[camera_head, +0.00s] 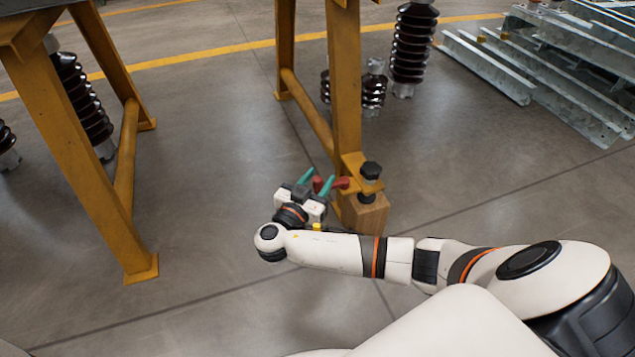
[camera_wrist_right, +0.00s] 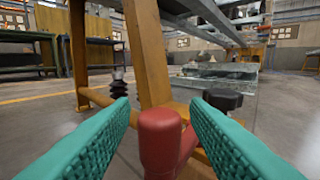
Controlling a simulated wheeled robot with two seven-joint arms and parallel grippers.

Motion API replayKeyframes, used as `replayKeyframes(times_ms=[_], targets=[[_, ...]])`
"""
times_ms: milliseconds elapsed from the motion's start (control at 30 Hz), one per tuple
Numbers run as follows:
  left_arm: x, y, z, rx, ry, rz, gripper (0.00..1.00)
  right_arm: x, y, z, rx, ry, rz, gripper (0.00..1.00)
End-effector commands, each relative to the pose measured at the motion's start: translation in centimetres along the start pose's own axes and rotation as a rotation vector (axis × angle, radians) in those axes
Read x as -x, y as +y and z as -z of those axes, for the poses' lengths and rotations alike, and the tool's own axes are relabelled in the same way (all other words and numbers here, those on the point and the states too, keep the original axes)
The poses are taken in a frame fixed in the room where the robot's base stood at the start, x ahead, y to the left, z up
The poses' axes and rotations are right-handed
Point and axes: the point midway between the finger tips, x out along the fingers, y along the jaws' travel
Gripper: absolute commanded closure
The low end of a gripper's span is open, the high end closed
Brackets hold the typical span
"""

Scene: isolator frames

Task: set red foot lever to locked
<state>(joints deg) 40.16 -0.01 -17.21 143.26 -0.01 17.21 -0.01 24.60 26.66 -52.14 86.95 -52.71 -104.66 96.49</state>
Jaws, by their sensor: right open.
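The red foot lever (camera_head: 341,183) is at the foot of a yellow trestle leg, beside a black knob (camera_head: 371,170) on a yellow bracket. My right gripper (camera_head: 317,182) is low beside that leg, its teal fingers pointing towards the lever. In the right wrist view the lever's rounded red end (camera_wrist_right: 160,140) stands between the two spread fingers (camera_wrist_right: 160,104), with a gap on either side. The fingers are open and hold nothing. The lever's far part is partly hidden behind its rounded end. My left gripper is not in view.
A wooden block (camera_head: 366,216) stands under the bracket. The yellow trestle leg (camera_head: 346,90) rises just behind the gripper, and another trestle (camera_head: 75,140) stands left. Floor between the trestles is clear.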

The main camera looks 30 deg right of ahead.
Motion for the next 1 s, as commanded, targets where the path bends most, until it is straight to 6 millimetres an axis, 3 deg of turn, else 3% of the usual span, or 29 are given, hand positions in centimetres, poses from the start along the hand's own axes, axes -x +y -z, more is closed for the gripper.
replayKeyframes(times_ms=[167, 400, 767, 1000], targets=[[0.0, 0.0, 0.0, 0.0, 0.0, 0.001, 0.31, 0.0, 0.0, 0.0, 0.0, 0.0, 0.0, 0.61], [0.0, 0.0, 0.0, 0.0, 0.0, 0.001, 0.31, 0.0, 0.0, 0.0, 0.0, 0.0, 0.0, 1.0], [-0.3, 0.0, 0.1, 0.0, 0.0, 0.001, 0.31, 0.2, -0.2, -0.1, 0.001, 0.001, -0.019, 1.0], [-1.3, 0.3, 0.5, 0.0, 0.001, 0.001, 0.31, 0.6, -1.6, -0.1, 0.005, 0.001, -0.11, 1.0]])
